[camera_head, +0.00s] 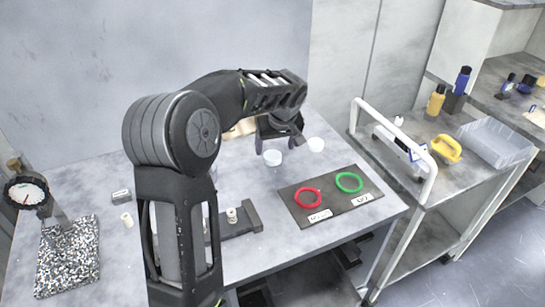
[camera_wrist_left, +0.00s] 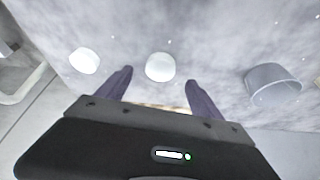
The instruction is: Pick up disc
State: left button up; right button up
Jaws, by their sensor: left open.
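My left gripper (camera_head: 278,142) hangs above the back part of the grey table, fingers pointing down. In the left wrist view its two fingers (camera_wrist_left: 159,76) are spread apart with nothing held between them. A small white round piece (camera_wrist_left: 160,67), possibly the disc, shows between and just beyond the fingertips. In the head view a white round piece (camera_head: 272,157) lies just below the gripper. A second white round piece (camera_head: 316,144) lies to its right; one also shows left of the fingers in the wrist view (camera_wrist_left: 84,61). My right gripper is not in view.
A translucent cup (camera_wrist_left: 273,85) stands right of the fingers in the wrist view. A dark mat (camera_head: 329,199) holds a red ring (camera_head: 307,198) and a green ring (camera_head: 349,182). A dial gauge (camera_head: 26,192) stands at left. A white-railed cart (camera_head: 432,205) stands right of the table.

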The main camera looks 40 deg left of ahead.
aim_at(273, 155)
pick_arm(q)
jog(key=shift+f, duration=0.15)
jog(key=shift+w+a+f+p, duration=0.1)
jog(key=shift+a+f+p, duration=0.05)
jog(key=shift+f+p, duration=0.15)
jog(key=p+x, duration=0.1)
jog(key=x, duration=0.2)
jog(key=shift+a+f, duration=0.15)
jog(key=shift+f, duration=0.1)
jog(key=shift+w+a+f, duration=0.1)
jog(key=shift+w+f, duration=0.05)
jog(key=shift+f, duration=0.2)
jog(key=shift+c, duration=0.6)
jog(key=c, duration=1.5)
jog(key=shift+r, duration=0.1)
notch_tip(273, 155, up, 10)
jog(key=shift+f+b, duration=0.1)
jog(key=shift+b, duration=0.55)
